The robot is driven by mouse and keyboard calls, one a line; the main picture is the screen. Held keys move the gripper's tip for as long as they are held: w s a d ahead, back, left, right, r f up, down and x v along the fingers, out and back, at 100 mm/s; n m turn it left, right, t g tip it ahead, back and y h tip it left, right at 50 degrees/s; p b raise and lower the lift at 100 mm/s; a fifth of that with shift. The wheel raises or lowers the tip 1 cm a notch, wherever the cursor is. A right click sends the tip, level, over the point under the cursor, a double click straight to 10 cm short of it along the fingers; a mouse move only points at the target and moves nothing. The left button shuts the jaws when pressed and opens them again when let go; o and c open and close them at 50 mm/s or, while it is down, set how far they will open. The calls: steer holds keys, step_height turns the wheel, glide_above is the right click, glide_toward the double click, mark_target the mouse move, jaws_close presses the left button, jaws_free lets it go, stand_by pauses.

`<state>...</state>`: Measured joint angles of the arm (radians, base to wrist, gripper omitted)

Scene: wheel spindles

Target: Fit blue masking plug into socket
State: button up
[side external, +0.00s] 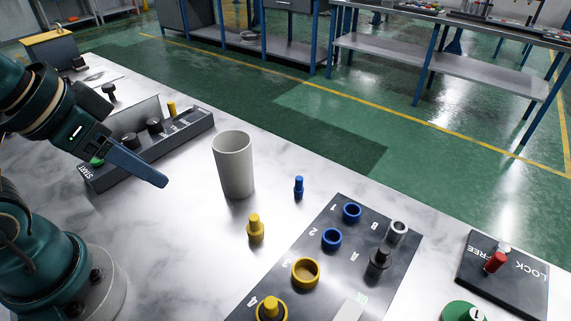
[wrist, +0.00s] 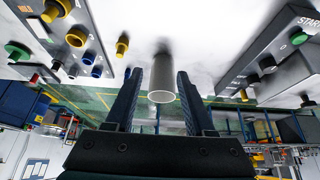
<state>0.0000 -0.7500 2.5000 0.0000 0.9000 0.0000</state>
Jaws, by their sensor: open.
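The blue masking plug (side external: 299,187) stands upright on the marble table, right of a grey cup; a small blue shape beside my finger in the wrist view (wrist: 127,74) is probably it. Two blue ring sockets sit on the dark plate, one near the number 1 (side external: 352,212) and one near the 2 (side external: 331,238); both look empty. They also show in the wrist view (wrist: 88,57). My gripper (side external: 162,182) is above the table, left of the cup and apart from the plug. Its fingers (wrist: 157,78) are open, with nothing held.
The grey cup (side external: 233,165) stands between my gripper and the plug. A yellow plug (side external: 256,228) stands nearby. The plate (side external: 335,284) also bears a yellow ring (side external: 306,272) and dark peg (side external: 380,258). A START panel (side external: 150,140) and LOCK/FREE panel (side external: 505,277) flank the area.

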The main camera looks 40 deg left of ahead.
steer(key=w+d+r+m+t, duration=0.1)
steer(key=w+r+t, duration=0.1)
steer(key=w+r, duration=0.35)
steer(key=m+g+h, duration=0.2)
steer(key=m, duration=0.1)
glide_above(299, 178)
steer(key=s+a, duration=0.1)
steer(key=a, duration=0.1)
step_height(299, 178, down, 10)
steer(key=shift+g, duration=0.6)
steer(key=f, duration=0.1)
steer(key=d+f, duration=0.1)
steer(key=f, duration=0.2)
steer(key=shift+s+d+f, duration=0.15)
steer(key=shift+s+f, duration=0.1)
steer(key=shift+s, duration=0.05)
steer(key=shift+d+f, duration=0.1)
steer(key=shift+f, duration=0.2)
steer(key=shift+x, duration=2.25)
